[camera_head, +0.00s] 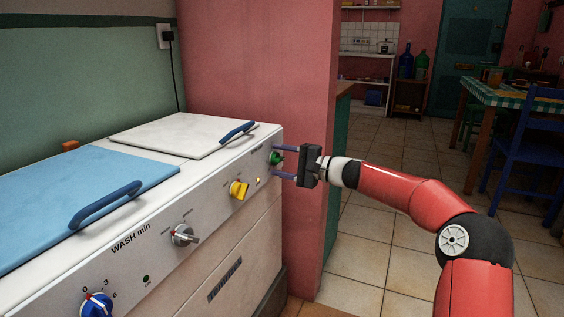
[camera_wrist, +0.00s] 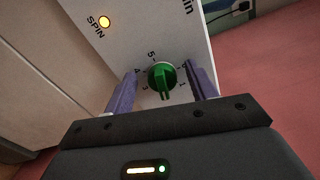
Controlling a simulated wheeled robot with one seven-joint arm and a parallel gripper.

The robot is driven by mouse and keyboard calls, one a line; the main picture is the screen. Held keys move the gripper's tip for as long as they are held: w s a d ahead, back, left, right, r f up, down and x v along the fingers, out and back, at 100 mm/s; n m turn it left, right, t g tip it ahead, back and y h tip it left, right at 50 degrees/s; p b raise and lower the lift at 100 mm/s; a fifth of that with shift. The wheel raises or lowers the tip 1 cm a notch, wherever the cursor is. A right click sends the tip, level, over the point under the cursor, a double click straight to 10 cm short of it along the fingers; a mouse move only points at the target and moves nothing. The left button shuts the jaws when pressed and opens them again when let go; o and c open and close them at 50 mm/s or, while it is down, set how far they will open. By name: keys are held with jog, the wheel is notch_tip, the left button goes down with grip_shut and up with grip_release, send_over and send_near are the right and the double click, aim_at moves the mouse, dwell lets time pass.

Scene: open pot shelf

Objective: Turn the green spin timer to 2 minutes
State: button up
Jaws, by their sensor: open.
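The green spin timer (camera_head: 276,158) is a round knob at the far right end of the washer's white front panel. In the wrist view the timer (camera_wrist: 161,76) shows a raised ridge that runs nearly upright, its lower end between the printed 3 and 1. I cannot tell which end is the pointer, and no 2 is readable. My gripper (camera_head: 275,161) is open in front of the panel, one finger on each side of the knob. In the wrist view the purple fingers of my gripper (camera_wrist: 162,72) flank it with visible gaps.
A lit SPIN lamp (camera_wrist: 104,22) is on the panel. The yellow knob (camera_head: 239,190), grey knob (camera_head: 185,236) and blue knob (camera_head: 97,305) sit along the washer (camera_head: 215,215) to the left. A pink wall (camera_head: 305,120) stands close behind the right end. Tiled floor is free at right.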

jog(key=v, duration=0.8)
jog(key=shift+a, duration=0.1)
